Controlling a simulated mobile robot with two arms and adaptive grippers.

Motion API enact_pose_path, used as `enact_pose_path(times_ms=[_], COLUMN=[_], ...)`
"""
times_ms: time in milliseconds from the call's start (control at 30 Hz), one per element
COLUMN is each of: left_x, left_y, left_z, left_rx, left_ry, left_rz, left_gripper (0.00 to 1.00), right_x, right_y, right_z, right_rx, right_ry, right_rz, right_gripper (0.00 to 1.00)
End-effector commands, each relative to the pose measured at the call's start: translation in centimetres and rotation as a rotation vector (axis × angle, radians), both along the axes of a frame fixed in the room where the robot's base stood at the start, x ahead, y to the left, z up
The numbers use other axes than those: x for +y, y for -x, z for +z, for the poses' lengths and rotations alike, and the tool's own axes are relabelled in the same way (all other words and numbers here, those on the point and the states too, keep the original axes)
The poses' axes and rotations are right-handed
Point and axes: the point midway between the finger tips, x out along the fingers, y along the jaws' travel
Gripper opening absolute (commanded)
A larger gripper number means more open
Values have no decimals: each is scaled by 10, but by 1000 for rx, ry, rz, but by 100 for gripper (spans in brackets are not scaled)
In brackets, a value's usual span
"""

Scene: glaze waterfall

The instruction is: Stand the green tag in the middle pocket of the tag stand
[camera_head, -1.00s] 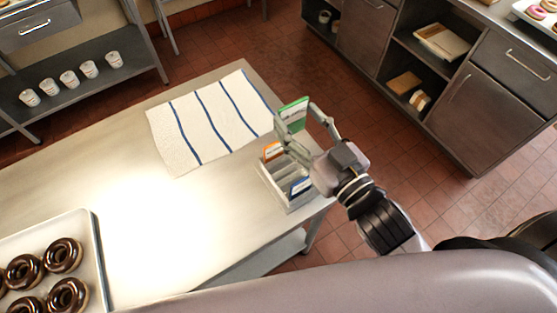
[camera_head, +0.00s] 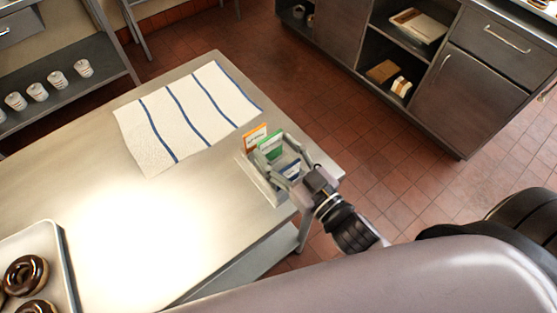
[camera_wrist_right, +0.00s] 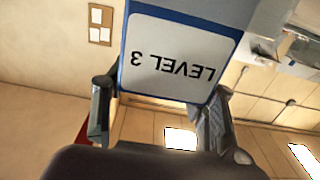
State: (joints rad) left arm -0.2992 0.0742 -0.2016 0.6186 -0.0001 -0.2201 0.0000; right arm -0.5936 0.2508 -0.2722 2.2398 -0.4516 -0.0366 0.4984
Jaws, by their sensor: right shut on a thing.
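The tag stand (camera_head: 262,185) is a pale metal rack near the table's right corner. An orange tag (camera_head: 256,137) stands in its far pocket and a blue tag (camera_head: 291,169) in its near pocket. The green tag (camera_head: 271,145) is upright between them, at the middle pocket; its lower edge is hidden, so I cannot tell how deep it sits. My right gripper (camera_head: 276,153) is shut on the green tag, its fingers at the tag's two sides. In the right wrist view the blue tag (camera_wrist_right: 178,60), reading LEVEL 3 upside down, hides the green one. My left gripper is not in view.
A white towel with blue stripes (camera_head: 190,118) lies on the table beyond the stand. A tray of chocolate doughnuts (camera_head: 57,255) is at the lower left. The tabletop between tray and stand is clear. The table's edge is close right of the stand.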

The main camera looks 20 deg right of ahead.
Motion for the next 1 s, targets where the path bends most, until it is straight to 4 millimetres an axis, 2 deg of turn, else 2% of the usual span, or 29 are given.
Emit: enact_pose_path(times_ms=[100,233,667,700,1000], left_x=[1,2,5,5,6], left_y=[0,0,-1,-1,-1], left_z=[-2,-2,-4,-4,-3], left_rx=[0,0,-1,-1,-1], left_ry=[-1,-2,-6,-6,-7], left_rz=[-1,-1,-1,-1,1], left_gripper=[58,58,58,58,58], right_x=[0,0,0,0,0], right_y=[0,0,0,0,0], right_z=[-19,-34,-41,-40,-40], right_rx=[4,4,2,2,2], right_ry=[-1,-1,1,1,1], right_rz=[-3,-2,-1,-1,0], right_gripper=[27,27,27,55,73])
